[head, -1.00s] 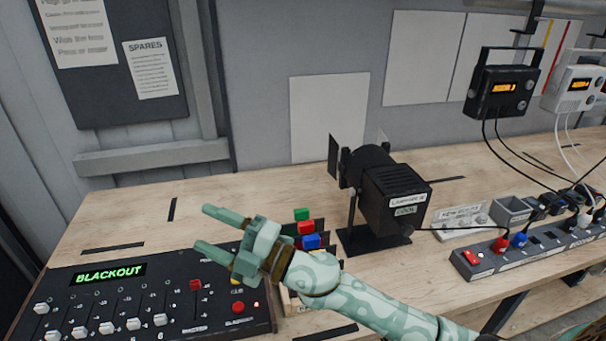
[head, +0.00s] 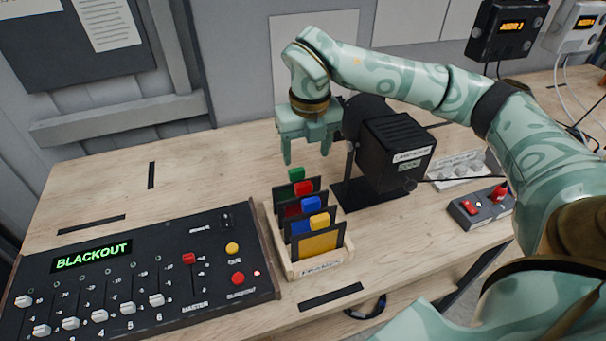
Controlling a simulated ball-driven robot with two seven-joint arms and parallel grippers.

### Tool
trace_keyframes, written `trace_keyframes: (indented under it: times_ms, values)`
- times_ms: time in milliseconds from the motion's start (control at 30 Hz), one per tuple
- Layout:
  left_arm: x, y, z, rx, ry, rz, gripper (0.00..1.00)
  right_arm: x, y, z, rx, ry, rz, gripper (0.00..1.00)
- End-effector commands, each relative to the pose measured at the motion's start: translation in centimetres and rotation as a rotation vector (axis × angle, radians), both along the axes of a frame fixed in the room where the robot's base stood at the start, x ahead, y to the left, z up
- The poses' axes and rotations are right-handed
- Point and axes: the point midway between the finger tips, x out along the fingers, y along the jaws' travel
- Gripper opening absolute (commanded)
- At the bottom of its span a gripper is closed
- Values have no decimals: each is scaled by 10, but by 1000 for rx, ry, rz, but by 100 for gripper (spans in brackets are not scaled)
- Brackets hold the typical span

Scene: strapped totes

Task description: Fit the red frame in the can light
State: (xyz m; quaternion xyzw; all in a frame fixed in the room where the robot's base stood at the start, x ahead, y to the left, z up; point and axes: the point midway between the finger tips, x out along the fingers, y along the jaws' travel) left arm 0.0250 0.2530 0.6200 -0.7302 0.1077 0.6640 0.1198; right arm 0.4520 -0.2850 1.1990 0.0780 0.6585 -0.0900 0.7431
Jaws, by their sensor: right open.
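The red frame (head: 303,188) stands upright in a wooden rack (head: 321,263), its red tab showing between the green-tabbed frame (head: 296,174) behind and the blue-tabbed frame (head: 311,205) in front. A yellow frame (head: 318,241) stands at the front of the rack. The black can light (head: 393,148) stands on its base right of the rack, its rear with labels toward me; its front is partly hidden by my right arm. My right gripper (head: 306,158) points down, open and empty, just above and behind the green tab. My left gripper is not in view.
A lighting desk (head: 140,285) reading BLACKOUT lies left of the rack. A cable runs from the light. The bench behind the desk is clear.

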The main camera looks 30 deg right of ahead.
Motion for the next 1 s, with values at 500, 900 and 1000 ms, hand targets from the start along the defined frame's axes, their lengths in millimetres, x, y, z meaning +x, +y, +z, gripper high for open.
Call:
trace_keyframes:
  times_ms: [500,900,1000]
  values:
    - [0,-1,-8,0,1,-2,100,12,-2,-109,3,2,2,62]
    - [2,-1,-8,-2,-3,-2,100,15,-3,-122,3,-1,2,62]
    - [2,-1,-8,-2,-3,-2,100,15,-3,-122,3,-1,2,51]
